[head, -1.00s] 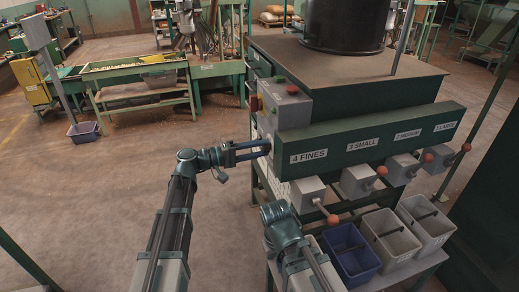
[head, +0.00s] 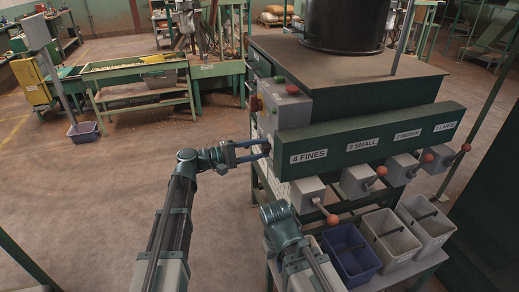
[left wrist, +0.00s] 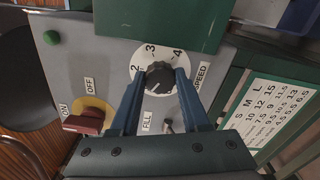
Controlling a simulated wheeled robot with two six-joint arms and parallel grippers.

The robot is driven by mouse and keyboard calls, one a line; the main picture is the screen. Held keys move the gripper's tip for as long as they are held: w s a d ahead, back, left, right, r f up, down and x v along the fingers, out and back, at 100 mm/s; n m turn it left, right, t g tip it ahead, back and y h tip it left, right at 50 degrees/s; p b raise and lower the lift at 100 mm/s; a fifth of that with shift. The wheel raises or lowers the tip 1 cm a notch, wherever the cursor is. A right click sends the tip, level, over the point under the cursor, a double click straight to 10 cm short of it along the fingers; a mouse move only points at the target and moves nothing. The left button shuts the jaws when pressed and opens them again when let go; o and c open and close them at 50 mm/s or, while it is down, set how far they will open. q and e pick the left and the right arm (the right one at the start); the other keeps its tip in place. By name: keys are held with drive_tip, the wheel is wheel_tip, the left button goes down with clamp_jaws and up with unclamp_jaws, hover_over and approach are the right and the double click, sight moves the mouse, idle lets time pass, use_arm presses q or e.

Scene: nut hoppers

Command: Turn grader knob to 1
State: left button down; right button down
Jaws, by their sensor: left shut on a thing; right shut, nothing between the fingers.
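The black grader knob (left wrist: 160,77) sits on a white round dial (left wrist: 146,56) with 2, 3 and 4 showing. The figure 1 is not visible. A pale mark on the knob points down and slightly left in the left wrist view. My left gripper (left wrist: 158,80) is shut on the knob, one blue finger on each side. In the head view my left gripper (head: 268,149) reaches the grey control box (head: 288,108) from the left; the knob is hidden there. My right arm stands lower, in front of the machine; its gripper (head: 272,212) is shut, its fingers hard to make out.
The panel also has a red ON/OFF switch (left wrist: 84,121), a green button (left wrist: 51,37) and a small FILL toggle (left wrist: 168,126). A green labelled beam (head: 375,142) and several red-knobbed levers stand right. A blue bin (head: 350,252) and grey bins sit below.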

use_arm(q)
drive_tip(key=shift+c, duration=1.9)
unclamp_jaws()
drive_tip(key=v, duration=1.4)
